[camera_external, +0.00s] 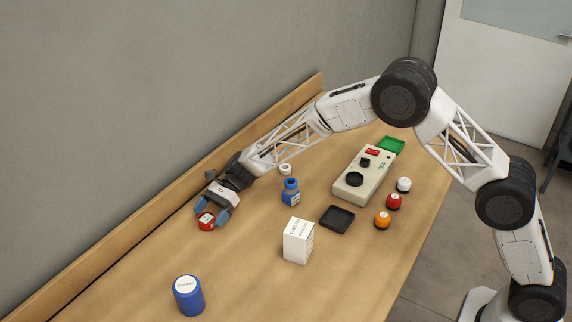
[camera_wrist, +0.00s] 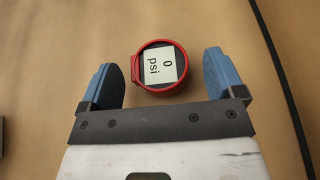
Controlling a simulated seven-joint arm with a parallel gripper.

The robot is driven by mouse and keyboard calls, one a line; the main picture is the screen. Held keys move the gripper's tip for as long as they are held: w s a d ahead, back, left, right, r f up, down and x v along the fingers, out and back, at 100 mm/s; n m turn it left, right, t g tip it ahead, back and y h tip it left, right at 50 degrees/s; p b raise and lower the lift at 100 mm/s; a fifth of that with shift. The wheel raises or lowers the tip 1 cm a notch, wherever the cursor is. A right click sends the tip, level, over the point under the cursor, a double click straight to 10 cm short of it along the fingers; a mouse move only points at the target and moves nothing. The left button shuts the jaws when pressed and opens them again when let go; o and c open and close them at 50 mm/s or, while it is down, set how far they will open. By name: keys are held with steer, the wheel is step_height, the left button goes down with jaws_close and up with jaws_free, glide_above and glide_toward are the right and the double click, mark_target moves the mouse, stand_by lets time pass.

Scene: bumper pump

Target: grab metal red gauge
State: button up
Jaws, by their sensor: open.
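The red gauge (camera_external: 207,221) lies on the wooden table near the back board, at the left of the external view. In the wrist view the gauge (camera_wrist: 160,68) shows a round red rim and a pale display reading "0 psi". My gripper (camera_external: 215,212) is open, with its blue-padded fingers just at the gauge. In the wrist view my gripper (camera_wrist: 164,78) has one finger on each side of the gauge, with a visible gap on both sides. The gauge lies between the fingertips in that view, and no contact shows.
A blue canister (camera_external: 188,295) stands in front. The back board (camera_external: 130,252) runs close beside the gauge.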

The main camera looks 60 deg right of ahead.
steer(key=shift+x, duration=1.05)
steer(key=c, duration=1.1)
